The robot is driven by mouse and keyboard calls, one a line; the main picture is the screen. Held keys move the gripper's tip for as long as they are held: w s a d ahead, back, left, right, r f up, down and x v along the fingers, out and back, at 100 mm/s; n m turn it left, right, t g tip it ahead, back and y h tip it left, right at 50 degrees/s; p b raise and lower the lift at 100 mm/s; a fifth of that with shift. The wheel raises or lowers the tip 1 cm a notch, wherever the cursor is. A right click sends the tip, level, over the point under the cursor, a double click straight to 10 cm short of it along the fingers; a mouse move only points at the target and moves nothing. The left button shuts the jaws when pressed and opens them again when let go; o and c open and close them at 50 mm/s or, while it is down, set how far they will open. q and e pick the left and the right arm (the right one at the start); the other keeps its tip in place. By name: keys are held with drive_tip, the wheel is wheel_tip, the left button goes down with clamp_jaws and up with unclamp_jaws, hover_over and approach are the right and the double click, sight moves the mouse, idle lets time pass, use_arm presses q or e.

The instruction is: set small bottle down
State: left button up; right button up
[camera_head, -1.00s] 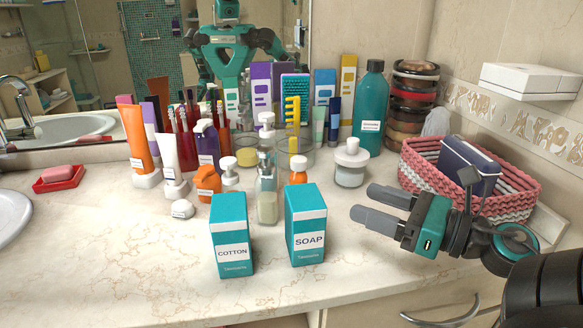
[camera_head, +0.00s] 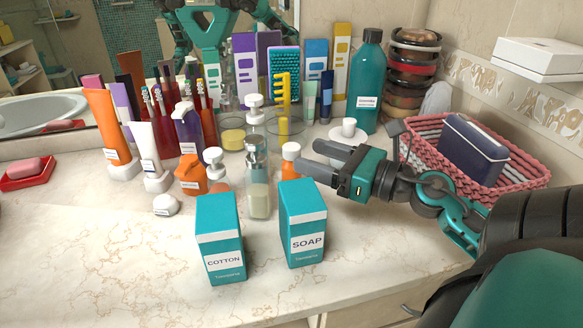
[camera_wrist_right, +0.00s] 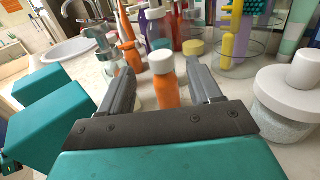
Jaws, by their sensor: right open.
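A small orange bottle with a white cap (camera_head: 290,151) stands upright on the counter behind the soap box (camera_head: 303,228); the box hides its lower part. My right gripper (camera_head: 308,156) is open, pointing left, with its fingertips just right of the bottle. In the right wrist view the orange bottle (camera_wrist_right: 164,84) shows between the two open fingers, at or just beyond their tips. I see no finger closed on it. My left gripper is not in view.
A cotton box (camera_head: 220,240) stands front left. A clear pump bottle (camera_head: 258,190) is left of the orange bottle. A white-lidded jar (camera_wrist_right: 290,98) stands close beside the right finger. A pink basket (camera_head: 500,188) is at right. The front counter is mostly clear.

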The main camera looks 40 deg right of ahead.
sight(292, 146)
drive_tip(key=x, duration=0.1)
drive_tip(key=p+x, duration=0.1)
drive_tip(key=x, duration=0.1)
drive_tip(key=p+x, duration=0.1)
drive_tip(key=x, duration=0.1)
drive_tip(key=shift+r, duration=0.3)
drive_tip(key=shift+w+f, duration=0.1)
drive_tip(key=shift+w, duration=0.25)
drive_tip(key=shift+c, duration=0.5)
drive_tip(key=c, duration=0.3)
clamp_jaws()
